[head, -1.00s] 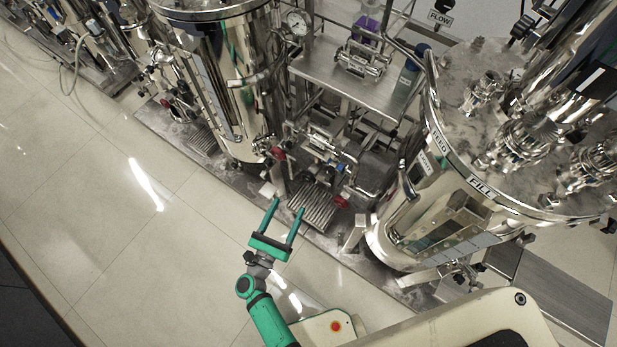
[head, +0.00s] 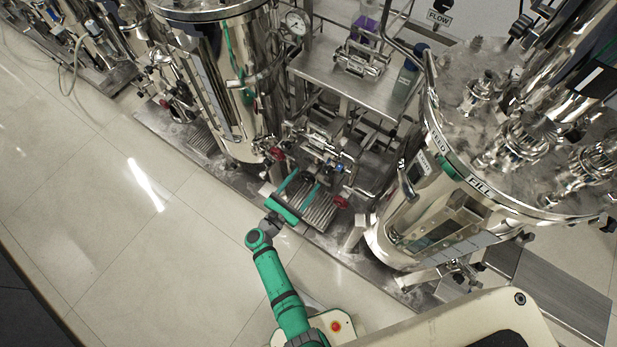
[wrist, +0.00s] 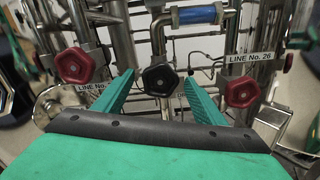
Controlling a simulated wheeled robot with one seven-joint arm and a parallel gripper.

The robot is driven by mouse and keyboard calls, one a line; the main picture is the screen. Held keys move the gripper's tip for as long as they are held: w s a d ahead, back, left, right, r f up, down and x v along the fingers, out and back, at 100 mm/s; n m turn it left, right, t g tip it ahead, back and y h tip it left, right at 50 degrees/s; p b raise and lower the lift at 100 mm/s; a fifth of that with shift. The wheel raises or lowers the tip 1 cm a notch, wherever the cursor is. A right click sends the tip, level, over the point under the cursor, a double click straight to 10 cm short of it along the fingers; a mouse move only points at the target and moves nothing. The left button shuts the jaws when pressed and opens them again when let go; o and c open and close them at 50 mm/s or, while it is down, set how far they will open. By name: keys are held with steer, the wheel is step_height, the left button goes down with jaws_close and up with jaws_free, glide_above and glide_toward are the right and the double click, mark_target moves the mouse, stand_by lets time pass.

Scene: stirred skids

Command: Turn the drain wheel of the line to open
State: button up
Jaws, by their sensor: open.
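In the wrist view a black hand wheel (wrist: 160,79) faces me in the centre, below a pipe with a blue section. A red wheel (wrist: 74,65) stands to its left and another red wheel (wrist: 242,91) to its right. My gripper (wrist: 159,83) is open, with its green fingers pointing at the black wheel, one to each side in the picture. I cannot tell whether the tips reach it. In the head view my gripper (head: 307,178) is over a ribbed grate, between a red wheel (head: 277,153) and another red wheel (head: 341,202). No label reading drain is legible.
A "LINE No. 26" label (wrist: 248,57) is by the right red wheel; the left label (wrist: 92,87) is partly hidden. Steel tanks stand left (head: 215,80) and right (head: 440,200) of the skid. Open floor (head: 130,230) lies at left.

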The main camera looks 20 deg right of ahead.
steer(key=shift+x, duration=1.05)
